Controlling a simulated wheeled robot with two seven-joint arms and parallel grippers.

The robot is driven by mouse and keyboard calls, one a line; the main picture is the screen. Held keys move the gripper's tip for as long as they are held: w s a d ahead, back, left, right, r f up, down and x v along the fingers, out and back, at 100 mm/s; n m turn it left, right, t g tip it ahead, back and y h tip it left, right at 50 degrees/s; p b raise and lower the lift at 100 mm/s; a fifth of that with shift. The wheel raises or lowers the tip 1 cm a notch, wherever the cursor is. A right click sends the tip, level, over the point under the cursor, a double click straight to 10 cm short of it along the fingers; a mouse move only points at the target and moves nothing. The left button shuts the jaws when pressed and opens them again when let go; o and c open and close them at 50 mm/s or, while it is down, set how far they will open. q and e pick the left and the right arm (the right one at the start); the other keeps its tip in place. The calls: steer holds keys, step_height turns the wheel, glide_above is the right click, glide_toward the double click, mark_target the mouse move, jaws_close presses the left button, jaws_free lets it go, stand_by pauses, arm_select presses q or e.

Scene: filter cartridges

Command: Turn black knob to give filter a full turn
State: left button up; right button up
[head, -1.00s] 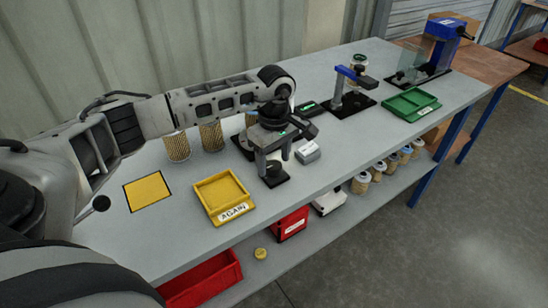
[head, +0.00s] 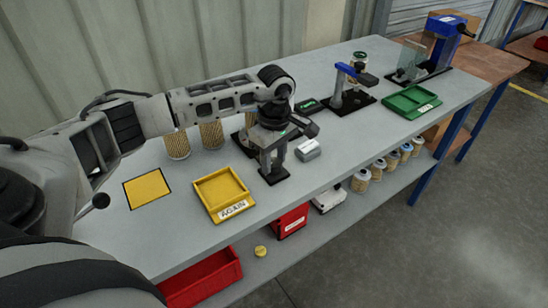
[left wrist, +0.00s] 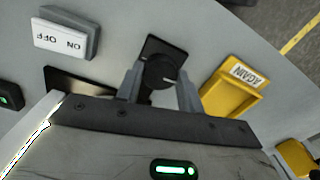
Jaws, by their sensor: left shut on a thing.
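The black knob (left wrist: 160,72) sits on a small black plate at the bench front, with a pale mark on its face in the left wrist view. My left gripper (left wrist: 160,88) points down over it, one finger on each side, shut on the knob. In the head view the left gripper (head: 273,163) stands upright over the plate (head: 275,177), and its fingers hide most of the knob. A pleated tan filter (head: 250,119) shows partly behind the gripper above a dark base; the arm hides the rest. My right gripper is not in view.
A grey ON/OFF box (left wrist: 66,33) stands close beside the knob. A yellow AGAIN tray (head: 222,192) lies to the left, near a yellow mat (head: 148,190). Two filters (head: 177,145) stand at the back. A blue-armed stand (head: 350,85) and green tray (head: 409,103) are to the right.

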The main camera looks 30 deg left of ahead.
arm_select(q)
steer(key=n+b, duration=0.1)
steer(key=n, duration=0.8)
steer(key=shift+b, duration=0.4)
steer(key=n, duration=0.5)
steer(key=shift+r, duration=0.1)
steer(key=n, duration=0.4)
steer(key=shift+n, duration=0.3)
steer(key=n, duration=0.4)
steer(key=n+p, duration=0.1)
steer(key=n, duration=0.3)
steer(key=n+p, duration=0.1)
steer(key=n, duration=0.3)
steer(key=shift+n, duration=0.3)
steer(key=shift+n+p, duration=0.45)
steer(key=shift+n, duration=1.45)
